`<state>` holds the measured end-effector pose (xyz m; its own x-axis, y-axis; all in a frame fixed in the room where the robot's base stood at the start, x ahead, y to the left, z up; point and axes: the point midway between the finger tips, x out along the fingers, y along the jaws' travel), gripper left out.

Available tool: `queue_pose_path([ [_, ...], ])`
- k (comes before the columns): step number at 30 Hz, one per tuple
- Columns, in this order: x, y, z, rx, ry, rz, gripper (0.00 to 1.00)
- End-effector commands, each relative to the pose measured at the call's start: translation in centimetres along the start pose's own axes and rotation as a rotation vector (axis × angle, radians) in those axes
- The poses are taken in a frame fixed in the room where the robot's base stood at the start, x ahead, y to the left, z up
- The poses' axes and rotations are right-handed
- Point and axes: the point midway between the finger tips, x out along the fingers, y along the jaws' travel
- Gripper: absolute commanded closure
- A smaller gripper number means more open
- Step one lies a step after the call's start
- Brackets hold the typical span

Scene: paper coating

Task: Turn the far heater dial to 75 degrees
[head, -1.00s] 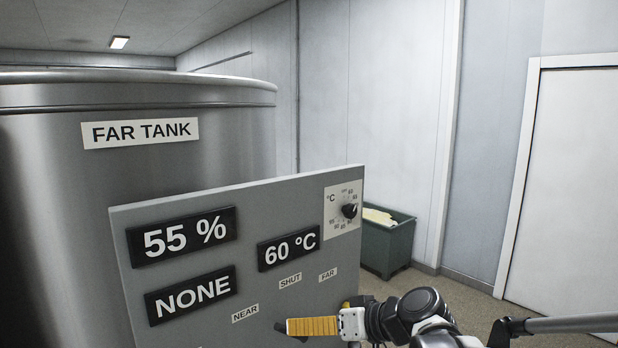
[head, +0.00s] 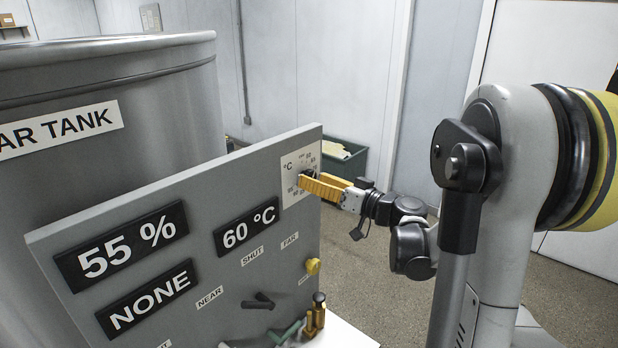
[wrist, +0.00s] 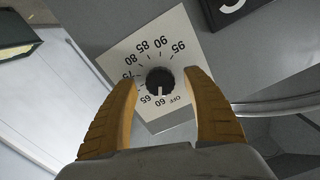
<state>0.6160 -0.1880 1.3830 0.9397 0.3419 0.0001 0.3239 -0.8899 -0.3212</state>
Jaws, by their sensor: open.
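The far heater dial (wrist: 160,82) is a round black knob on a white scale plate (wrist: 166,42). In the wrist view its white pointer mark is toward 60. My gripper (wrist: 164,95) is open, with one yellow finger on each side of the knob. I cannot tell whether the fingers touch it. In the head view my gripper (head: 312,184) is at the scale plate (head: 299,164) on the panel's upper right corner, and its fingers hide most of the knob.
The grey panel (head: 200,255) also carries displays reading 55 % (head: 121,248) and NONE (head: 147,299). Below are a dark lever (head: 258,301), a yellow knob (head: 312,266) and a brass fitting (head: 316,315). The far tank (head: 150,95) stands behind. A green bin (head: 343,162) is beyond.

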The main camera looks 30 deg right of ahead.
Motion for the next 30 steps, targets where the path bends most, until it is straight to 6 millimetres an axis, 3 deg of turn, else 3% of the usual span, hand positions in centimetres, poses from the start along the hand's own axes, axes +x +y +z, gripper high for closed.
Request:
queue_pose_path([
  [6,1.7,0.0,0.0,0.0,0.0,0.0,0.41],
  [14,1.8,0.0,0.0,0.0,0.0,0.001,0.41],
  [19,1.8,0.0,0.0,0.0,0.0,0.001,0.92],
  [30,1.8,0.0,0.1,0.039,0.0,0.001,0.95],
])
